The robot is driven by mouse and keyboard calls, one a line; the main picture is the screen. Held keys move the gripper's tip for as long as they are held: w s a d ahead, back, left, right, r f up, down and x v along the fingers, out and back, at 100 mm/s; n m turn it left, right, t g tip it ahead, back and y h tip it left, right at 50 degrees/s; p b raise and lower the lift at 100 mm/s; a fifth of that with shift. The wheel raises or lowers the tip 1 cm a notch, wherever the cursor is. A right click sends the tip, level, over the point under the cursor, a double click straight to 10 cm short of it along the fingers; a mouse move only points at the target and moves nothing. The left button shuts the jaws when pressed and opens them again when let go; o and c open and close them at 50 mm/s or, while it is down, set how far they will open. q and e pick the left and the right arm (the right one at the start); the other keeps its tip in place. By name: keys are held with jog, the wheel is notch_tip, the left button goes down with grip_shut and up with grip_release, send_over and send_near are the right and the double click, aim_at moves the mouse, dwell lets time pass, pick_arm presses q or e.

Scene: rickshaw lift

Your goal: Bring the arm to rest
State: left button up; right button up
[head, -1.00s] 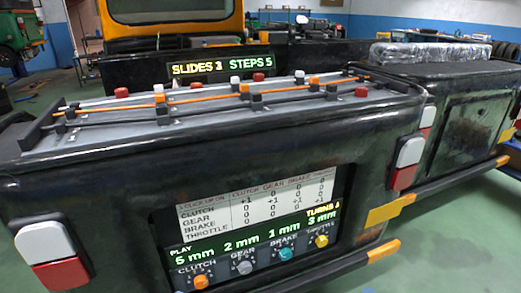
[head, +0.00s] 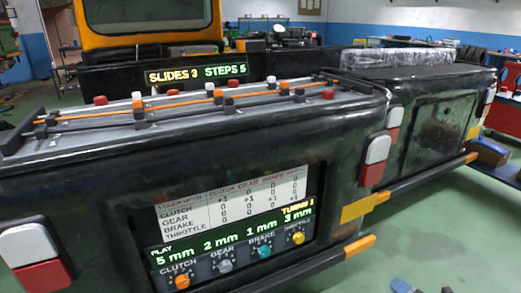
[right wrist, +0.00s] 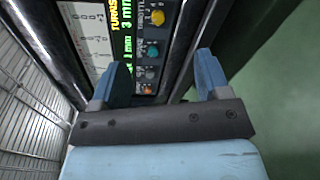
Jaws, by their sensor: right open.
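My right gripper (right wrist: 160,72) is open, with its two blue fingers apart and nothing between them. In the right wrist view the knob panel (right wrist: 150,52) lies beyond the fingers, with a yellow, a teal and an orange knob showing. Blue tips at the bottom edge of the head view (head: 402,286) appear to be this gripper, low and to the right of the panel. In the head view the panel has an orange clutch knob (head: 182,281), a grey gear knob (head: 224,265), a teal brake knob (head: 264,251) and a yellow throttle knob (head: 298,238). My left gripper is not in view.
The black vehicle body (head: 90,190) fills the left and middle. Orange and dark rods (head: 180,100) lie along its top, behind them a sign (head: 196,73) reading "SLIDES 3 STEPS 5". Bumper bars (head: 420,180) stick out on the right. Green floor (head: 450,235) is open at lower right.

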jog(key=s+a+r+m+g+y, duration=0.1)
jog(key=s+a+r+m, duration=0.55)
jog(key=a, duration=0.25)
jog(key=s+a+r+m+y, duration=0.2)
jog(key=s+a+r+m, duration=0.4)
jog(key=a, duration=0.3)
jog(key=s+a+r+m+g+y, duration=0.1)
jog(key=s+a+r+m, duration=0.4)
jog(key=s+a+r, duration=0.3)
jog(key=w+a+r+m+t+h, duration=0.1)
jog(key=w+a+r+m+t, duration=0.25)
jog(key=a+m, duration=0.2)
jog(key=d+r+g+h+p, duration=0.3)
jog(key=r+p, duration=0.5)
jog(key=p, duration=1.4)
pick_arm(q)
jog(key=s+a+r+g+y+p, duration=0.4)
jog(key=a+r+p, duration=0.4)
jog(key=p, duration=0.9)
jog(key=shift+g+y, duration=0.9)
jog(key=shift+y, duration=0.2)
pick_arm(e)
jog(key=s+d+r+g+h, duration=0.1)
jog(key=s+d+g+h, duration=0.2)
jog(key=s+d, duration=0.1)
jog(key=shift+d+m, duration=0.3)
jog(key=shift+d, duration=0.45)
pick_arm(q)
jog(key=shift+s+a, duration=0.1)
